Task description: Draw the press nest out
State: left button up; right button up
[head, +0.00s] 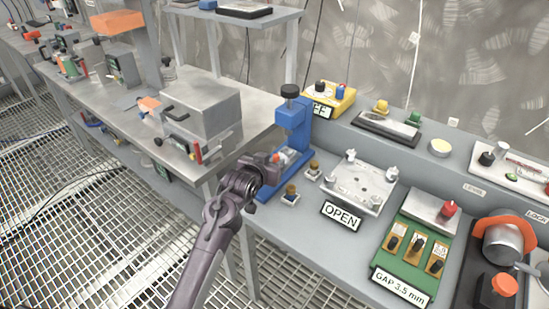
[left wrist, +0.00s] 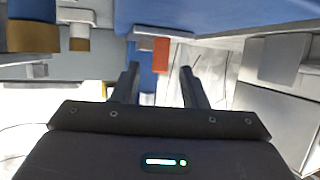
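A blue press (head: 294,122) with a black knob on top stands at the left end of the grey bench. My left gripper (left wrist: 160,68) is at the front of the press, low by its base; its arm hides part of that area in the head view. In the left wrist view its two fingers are apart. A small orange-red piece (left wrist: 161,54) shows between and beyond the fingertips, against blue press parts. I cannot tell the nest's outline or whether the fingers touch anything. My right gripper is out of view.
A plate fixture (head: 360,186) with an OPEN sign (head: 341,216) and a green gap block (head: 418,248) lie further right. A steel box (head: 202,108) stands on the left table. Grated floor lies in front.

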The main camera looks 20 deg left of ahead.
aim_at(284, 154)
pick_arm(q)
jog(key=shift+x, duration=0.75)
jog(key=shift+w+f, duration=0.15)
jog(key=shift+w, duration=0.4)
jog(key=shift+f, duration=0.1)
jog(key=c, duration=0.8)
grip_shut()
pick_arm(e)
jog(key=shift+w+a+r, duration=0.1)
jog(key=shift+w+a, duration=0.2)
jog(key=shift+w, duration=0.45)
